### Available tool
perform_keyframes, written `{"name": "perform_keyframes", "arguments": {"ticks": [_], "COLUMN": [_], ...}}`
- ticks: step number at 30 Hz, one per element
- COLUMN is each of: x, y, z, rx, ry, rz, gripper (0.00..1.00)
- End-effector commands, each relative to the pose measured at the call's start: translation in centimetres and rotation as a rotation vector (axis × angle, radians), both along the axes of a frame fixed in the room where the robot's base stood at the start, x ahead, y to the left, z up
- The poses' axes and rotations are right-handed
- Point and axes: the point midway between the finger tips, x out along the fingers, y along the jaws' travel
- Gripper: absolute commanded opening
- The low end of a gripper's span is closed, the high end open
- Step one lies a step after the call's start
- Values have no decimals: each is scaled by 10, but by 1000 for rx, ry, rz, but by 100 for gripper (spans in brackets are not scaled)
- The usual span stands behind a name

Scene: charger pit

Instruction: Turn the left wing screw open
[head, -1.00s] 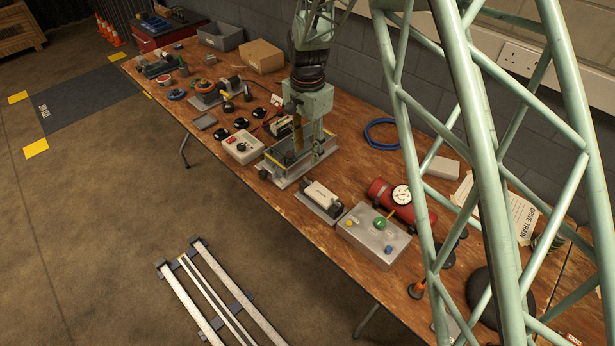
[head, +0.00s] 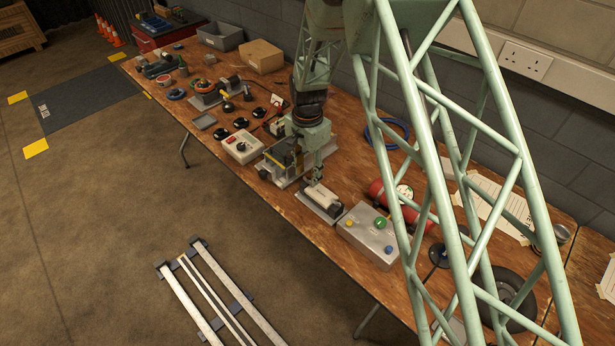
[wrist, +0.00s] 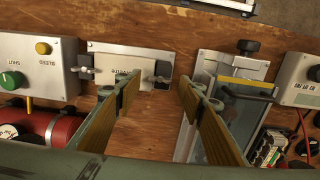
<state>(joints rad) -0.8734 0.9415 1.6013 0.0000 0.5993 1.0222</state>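The metal trough fixture (head: 277,169) stands mid-bench. It shows on the right in the wrist view (wrist: 228,62), with a yellow strip along its edge. A black knob (wrist: 248,46) sits at its end; it may be a wing screw, but I cannot tell. A pale block (wrist: 118,57) on a plate lies beside the trough, with a grey fitting (wrist: 84,72) at its left and a dark piece (wrist: 162,72) at its right. My gripper (wrist: 160,92) is open and empty, its fingers pointing between block and trough. In the head view my gripper (head: 308,168) hangs above that gap.
A grey button box (head: 370,235) and a red cylinder (head: 385,193) stand right of the block. A white switch box (head: 242,146) stands left of the trough. Bare bench shows between block and trough. A wall stands behind the bench.

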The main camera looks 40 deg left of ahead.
Motion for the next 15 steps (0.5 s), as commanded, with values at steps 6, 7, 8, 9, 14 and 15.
{"name": "perform_keyframes", "arguments": {"ticks": [6, 7, 8, 9, 14, 15], "x": [0, 0, 0, 0, 0, 0], "y": [0, 0, 0, 0, 0, 0], "z": [-14, -15, -15, -16, -17, -17], "rx": [0, 0, 0, 0, 0, 0], "ry": [0, 0, 0, 0, 0, 0], "rz": [0, 0, 0, 0, 0, 0], "gripper": [36, 36, 36, 36, 36, 36]}}
